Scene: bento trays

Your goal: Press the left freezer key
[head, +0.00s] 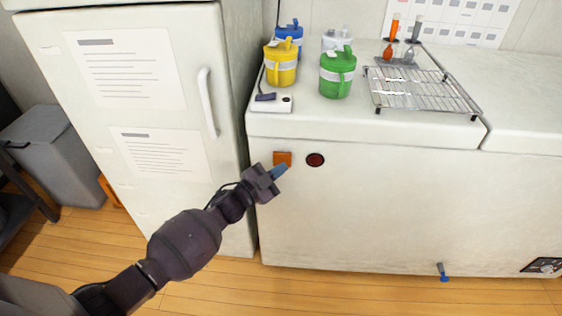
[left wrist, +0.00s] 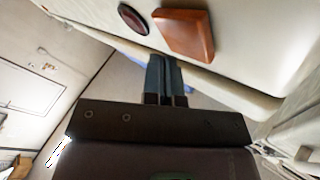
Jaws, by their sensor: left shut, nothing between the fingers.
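The freezer (head: 370,215) is a long white chest with an orange square key (head: 282,158) on its front, at the left end. A dark red round button (head: 315,160) sits just right of that key. My left gripper (head: 280,170) is shut and empty, with its blue fingertips just in front of the orange key's lower edge. In the left wrist view the orange key (left wrist: 184,35) and the round button (left wrist: 133,18) show beyond the fingertips (left wrist: 162,62). Whether the fingertips touch the key, I cannot tell. My right gripper is not in view.
A white upright fridge (head: 130,110) with a handle stands to the left. On the freezer lid are a yellow jug (head: 281,65), a green jug (head: 337,75), a blue jug (head: 290,33) and a wire rack (head: 420,92).

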